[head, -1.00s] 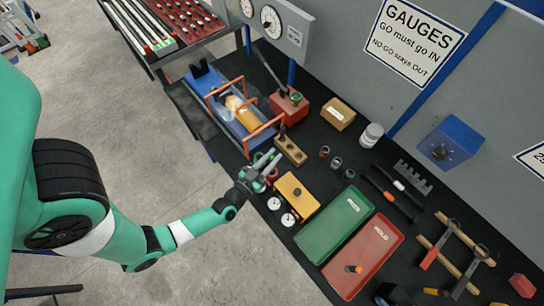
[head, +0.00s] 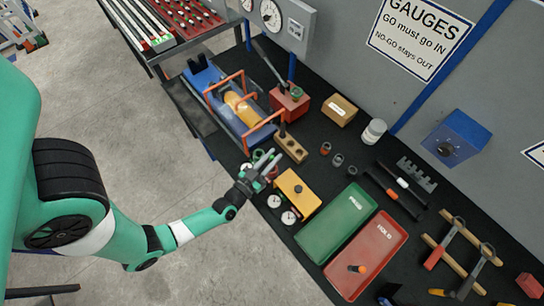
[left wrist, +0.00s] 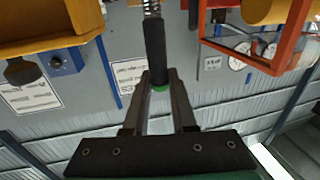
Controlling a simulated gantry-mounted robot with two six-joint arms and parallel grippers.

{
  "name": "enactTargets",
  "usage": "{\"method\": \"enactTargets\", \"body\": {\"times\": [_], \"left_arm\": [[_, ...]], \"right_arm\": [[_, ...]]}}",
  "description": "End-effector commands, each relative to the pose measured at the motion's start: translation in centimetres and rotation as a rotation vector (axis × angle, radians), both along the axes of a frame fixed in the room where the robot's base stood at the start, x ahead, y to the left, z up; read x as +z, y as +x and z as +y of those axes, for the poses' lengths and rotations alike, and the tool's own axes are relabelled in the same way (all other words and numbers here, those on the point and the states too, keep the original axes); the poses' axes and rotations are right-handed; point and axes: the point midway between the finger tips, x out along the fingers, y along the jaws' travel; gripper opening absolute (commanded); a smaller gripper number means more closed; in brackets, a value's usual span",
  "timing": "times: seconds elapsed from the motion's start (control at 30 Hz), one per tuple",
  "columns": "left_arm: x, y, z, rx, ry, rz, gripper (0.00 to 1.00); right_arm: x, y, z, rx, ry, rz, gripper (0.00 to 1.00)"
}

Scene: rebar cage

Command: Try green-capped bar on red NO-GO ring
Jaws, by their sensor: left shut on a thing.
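My left gripper (head: 264,168) is at the near edge of the black bench, left of the yellow box. In the left wrist view its fingers (left wrist: 159,82) are closed on a dark bar (left wrist: 155,45) with a green band at the held end. A ribbed metal length (left wrist: 152,8) shows beyond the dark part. A green ring (head: 257,155) shows right at the gripper in the head view. Something red (head: 273,172) shows beside the fingers, partly hidden; I cannot tell whether it is the NO-GO ring or whether the bar touches it. My right gripper is out of view.
The yellow box (head: 297,194) and two dials (head: 289,217) stand close to the right. A wooden block with holes (head: 291,149) and a blue fixture with orange frames (head: 211,88) lie beyond. Green (head: 335,226) and red (head: 368,255) trays lie further right.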

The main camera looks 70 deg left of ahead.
Motion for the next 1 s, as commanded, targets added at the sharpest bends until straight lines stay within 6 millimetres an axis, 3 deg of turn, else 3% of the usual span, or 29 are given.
{"method": "enactTargets", "body": {"times": [1.0], "left_arm": [[-3.1, 0.0, 0.0, 0.0, 0.001, -0.002, 0.0]], "right_arm": [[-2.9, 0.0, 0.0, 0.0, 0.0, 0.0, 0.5]]}}
